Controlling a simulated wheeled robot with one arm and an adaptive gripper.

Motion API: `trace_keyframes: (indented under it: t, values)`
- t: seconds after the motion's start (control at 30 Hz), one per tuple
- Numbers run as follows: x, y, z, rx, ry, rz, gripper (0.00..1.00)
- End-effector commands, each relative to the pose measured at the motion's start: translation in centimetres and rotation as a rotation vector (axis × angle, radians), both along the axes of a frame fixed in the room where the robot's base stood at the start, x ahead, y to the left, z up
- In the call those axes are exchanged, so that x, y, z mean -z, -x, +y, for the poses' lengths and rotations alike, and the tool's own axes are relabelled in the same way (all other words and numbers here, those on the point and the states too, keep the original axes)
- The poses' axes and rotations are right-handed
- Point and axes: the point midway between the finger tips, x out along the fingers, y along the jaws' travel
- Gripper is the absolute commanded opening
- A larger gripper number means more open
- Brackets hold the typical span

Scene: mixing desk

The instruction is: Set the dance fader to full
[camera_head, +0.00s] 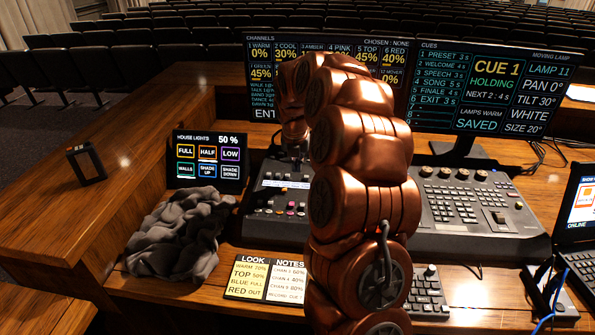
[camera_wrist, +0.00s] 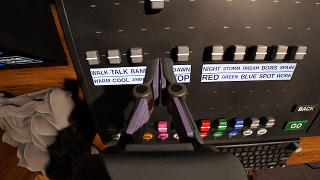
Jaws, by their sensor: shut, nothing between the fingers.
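The mixing desk (camera_wrist: 240,95) fills most of the wrist view; in the head view the desk (camera_head: 262,205) is partly behind my arm. White label strips name its faders, including WALK, TALK, BAND and DAWN. The DANCE label is hidden behind my fingers. In the column between BAND and DAWN, a fader cap (camera_wrist: 157,4) stands at the top picture edge, well above its row; it appears to be the dance fader. The BAND cap (camera_wrist: 138,57) and DAWN cap (camera_wrist: 183,57) stand low. My gripper (camera_wrist: 160,91) is shut and empty, over the label strips, below that cap.
Coloured buttons (camera_wrist: 220,127) lie near my fingers. A grey crumpled cloth (camera_head: 180,235) lies left of the desk, below the house lights screen (camera_head: 208,160). A LOOK and NOTES card (camera_head: 265,277) lies in front. A channels screen (camera_head: 262,80) stands behind; its small DANCE reading is unclear.

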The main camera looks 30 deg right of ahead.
Motion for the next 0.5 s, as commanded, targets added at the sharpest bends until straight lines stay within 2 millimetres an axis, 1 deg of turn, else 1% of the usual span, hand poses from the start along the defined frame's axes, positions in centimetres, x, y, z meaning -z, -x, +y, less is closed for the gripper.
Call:
trace_keyframes:
  t: [0.03, 0.3, 0.4, 0.5]
  values:
    - [-0.8, 0.0, 0.1, -0.001, 0.002, -0.006, 0.0]
    - [-5.0, 0.9, 0.8, 0.0, 0.001, -0.002, 0.0]
    - [-6.0, 1.1, 1.0, 0.0, 0.0, -0.003, 0.0]
    - [-6.4, 1.1, 1.0, 0.0, 0.0, -0.003, 0.0]
